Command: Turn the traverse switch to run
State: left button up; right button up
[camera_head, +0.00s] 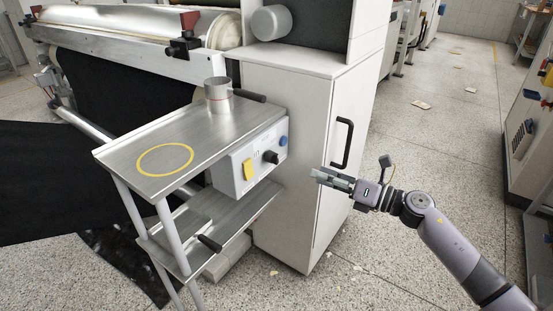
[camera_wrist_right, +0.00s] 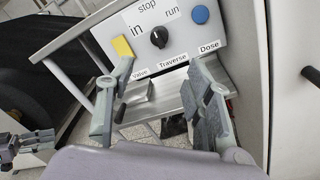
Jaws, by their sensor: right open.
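The traverse switch (camera_wrist_right: 158,38) is a black knob on a pale control panel, with "in", "stop" and "run" around it and a "Traverse" label below. Its exact pointing is too small to tell. In the head view the same black knob (camera_head: 270,157) is on the box under the steel shelf. My right gripper (camera_head: 331,178) is open and empty, to the right of the panel and apart from it. In the right wrist view its two fingers (camera_wrist_right: 150,76) are spread, with the knob beyond them. A dark gripper-like part (camera_wrist_right: 12,146), seemingly my left gripper, shows at the lower left edge.
A yellow lever (camera_wrist_right: 122,46) sits left of the knob and a blue Dose button (camera_wrist_right: 200,15) right of it. The steel shelf (camera_head: 130,150) carries a metal cup (camera_head: 217,100). A white cabinet (camera_head: 290,105) with a black handle (camera_head: 343,143) stands behind. Floor at right is open.

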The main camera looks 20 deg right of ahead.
aim_at(278, 160)
jog(key=x, duration=1.3)
jog(key=shift+b, duration=0.3)
jog(key=shift+w+a, duration=0.25)
jog(key=shift+a, duration=0.1)
pick_arm(q)
jog(key=w+r+t, duration=0.1)
jog(key=w+d+r+t, duration=0.1)
jog(key=r, duration=0.1)
jog(key=shift+w+h, duration=0.15)
jog(key=shift+h, duration=0.25)
pick_arm(e)
jog(key=shift+c, duration=0.4)
grip_shut()
pick_arm(q)
jog(key=shift+f, duration=0.1)
